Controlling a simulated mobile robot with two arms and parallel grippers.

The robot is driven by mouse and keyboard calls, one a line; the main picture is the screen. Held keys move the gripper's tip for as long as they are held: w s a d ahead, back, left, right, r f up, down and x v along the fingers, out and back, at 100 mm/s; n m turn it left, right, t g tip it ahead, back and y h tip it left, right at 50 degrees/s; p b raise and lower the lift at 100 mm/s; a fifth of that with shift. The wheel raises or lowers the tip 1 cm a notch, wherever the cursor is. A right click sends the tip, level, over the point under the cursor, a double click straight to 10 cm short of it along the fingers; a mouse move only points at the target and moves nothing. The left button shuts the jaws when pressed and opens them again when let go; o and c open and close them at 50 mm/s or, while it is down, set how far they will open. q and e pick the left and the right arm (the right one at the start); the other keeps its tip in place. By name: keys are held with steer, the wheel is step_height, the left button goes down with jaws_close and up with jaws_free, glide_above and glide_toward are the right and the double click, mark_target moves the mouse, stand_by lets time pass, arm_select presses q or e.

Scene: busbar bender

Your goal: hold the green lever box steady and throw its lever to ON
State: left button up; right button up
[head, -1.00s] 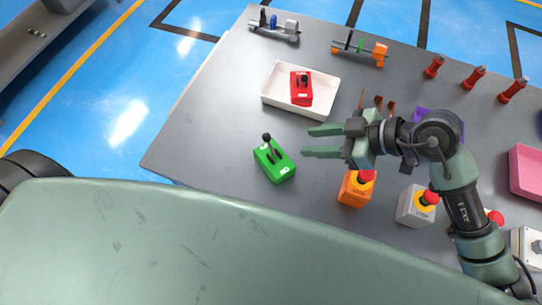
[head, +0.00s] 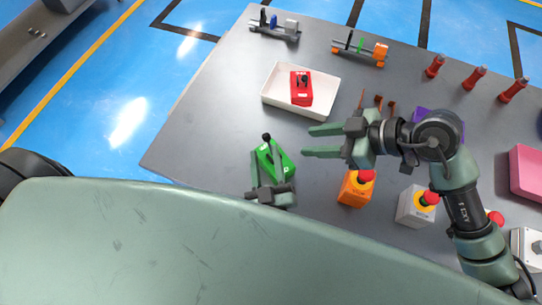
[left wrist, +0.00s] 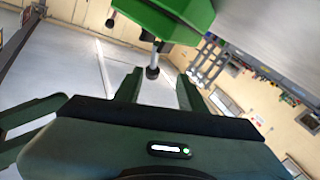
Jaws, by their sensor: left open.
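The green lever box (head: 285,165) stands on the grey table near its front-left edge. Its lever has a black knob (head: 266,137) at the far-left end. My left gripper (head: 264,155) is open over the box, its two fingers reaching along it from the near side and covering part of it. In the left wrist view the green box (left wrist: 185,22) is at the top, with its black-tipped lever (left wrist: 153,68) pointing to between the open fingertips; I cannot tell whether they touch. My right gripper (head: 324,142) is open and empty, right of the box.
A white tray (head: 327,108) holding a red lever box (head: 301,95) lies behind. An orange stop-button box (head: 352,192) and a grey one (head: 411,208) stand to the right. Bare table lies left of the green box.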

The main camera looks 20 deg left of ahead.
arm_select(q)
steer(key=shift+w+d, duration=0.35)
steer(key=shift+d, duration=0.15)
steer(key=shift+w+g, duration=0.3)
steer(key=x, duration=0.7)
steer(key=shift+f, duration=0.1)
jaws_close()
steer(key=shift+c, duration=1.1)
jaws_free()
steer(key=shift+s, duration=0.15)
